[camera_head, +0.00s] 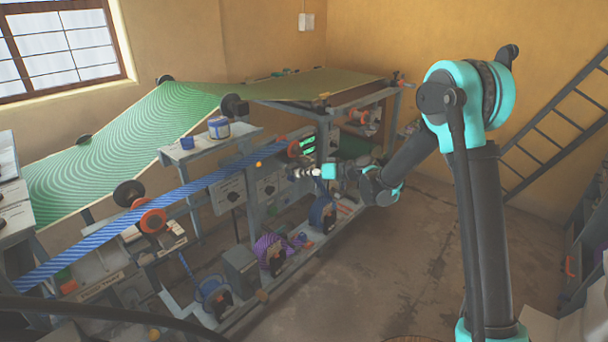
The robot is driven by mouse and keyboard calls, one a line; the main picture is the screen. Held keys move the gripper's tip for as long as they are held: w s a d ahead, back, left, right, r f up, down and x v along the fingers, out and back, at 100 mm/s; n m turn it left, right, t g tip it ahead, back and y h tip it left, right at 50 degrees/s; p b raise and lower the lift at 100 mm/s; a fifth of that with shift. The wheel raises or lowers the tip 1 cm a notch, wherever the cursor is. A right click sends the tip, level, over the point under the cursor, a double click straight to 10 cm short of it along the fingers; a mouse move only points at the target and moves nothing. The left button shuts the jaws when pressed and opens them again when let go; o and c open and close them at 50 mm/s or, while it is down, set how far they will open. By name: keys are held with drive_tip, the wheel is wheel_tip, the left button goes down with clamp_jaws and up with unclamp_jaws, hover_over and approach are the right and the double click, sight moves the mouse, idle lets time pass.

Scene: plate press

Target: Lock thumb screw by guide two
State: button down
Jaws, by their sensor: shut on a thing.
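My gripper (298,173) is at the press's middle upright, just below the right red-orange guide (301,147). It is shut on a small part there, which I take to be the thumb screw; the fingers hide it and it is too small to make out. Another red-orange guide (151,220) sits further left. A blue striped web (190,190) runs between the two guides. I cannot read which guide is number two.
The press frame (252,205) carries rolls on its low shelf, such as a blue roll (322,213) and a purple roll (270,252). A green web (120,150) spans above. A blue-and-white can (219,127) stands on a grey shelf. The floor (400,255) right of the press is clear.

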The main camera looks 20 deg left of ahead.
drive_tip(key=m+g+y, duration=0.1)
drive_tip(key=m, duration=0.2)
drive_tip(key=m+g+y, duration=0.1)
drive_tip(key=m+y, duration=0.1)
drive_tip(key=m, duration=0.1)
drive_tip(key=m+g+y, duration=0.1)
drive_tip(key=m, duration=0.2)
drive_tip(key=shift+w+f+m, duration=0.2)
drive_tip(key=shift+f+m, duration=0.05)
drive_tip(key=shift+m, duration=0.15)
drive_tip(key=shift+y, duration=0.3)
idle(0.3)
drive_tip(key=c, duration=1.6)
unclamp_jaws()
drive_tip(key=shift+a, duration=0.15)
drive_tip(key=d, duration=1.2)
drive_tip(key=shift+f, duration=0.1)
